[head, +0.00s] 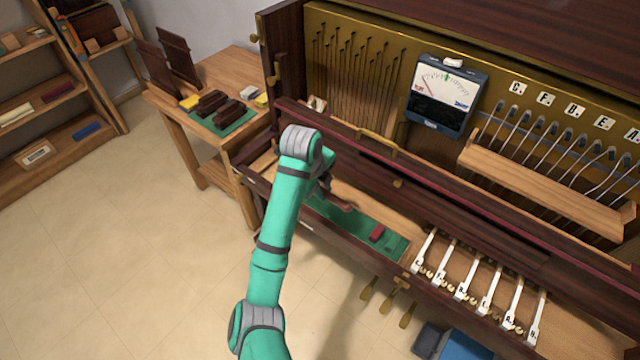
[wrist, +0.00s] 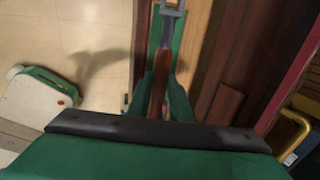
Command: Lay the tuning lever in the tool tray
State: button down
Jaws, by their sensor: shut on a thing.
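The tuning lever has a brown wooden handle (wrist: 160,92) and a grey metal shaft with a forked-looking end (wrist: 168,35). My gripper (wrist: 163,100) is shut on the handle, with green fingers on either side. In the head view my gripper (head: 324,184) is mostly hidden behind my wrist, and a brown piece of the lever (head: 341,204) shows past it. The tool tray (head: 394,244) is a green-lined recess at the piano's front left. The lever is over the tray's lining; I cannot tell whether it touches. A dark red block (head: 377,232) lies in the tray.
White lettered keys (head: 465,275) stand right of the tray. The dark front rail (head: 350,255) edges it, and a dark wooden fallboard (head: 420,190) runs behind. A blue-framed meter (head: 446,92) stands above. A side table (head: 240,65) holds blocks at the left.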

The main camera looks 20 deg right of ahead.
jog(key=shift+w+x, duration=0.25)
jog(key=shift+x, duration=1.2)
jog(key=shift+d+f, duration=0.5)
jog(key=shift+f, duration=0.1)
jog(key=shift+a+x, duration=0.2)
jog(key=shift+x, duration=1.15)
jog(key=shift+d+x, duration=0.1)
jog(key=shift+x, duration=1.35)
jog(key=shift+d+x, duration=0.15)
jog(key=shift+x, duration=1.3)
jog(key=shift+w+f, duration=0.15)
jog(key=shift+f, duration=1.1)
jog(key=c, duration=1.5)
grip_release()
jog(key=shift+f, duration=0.1)
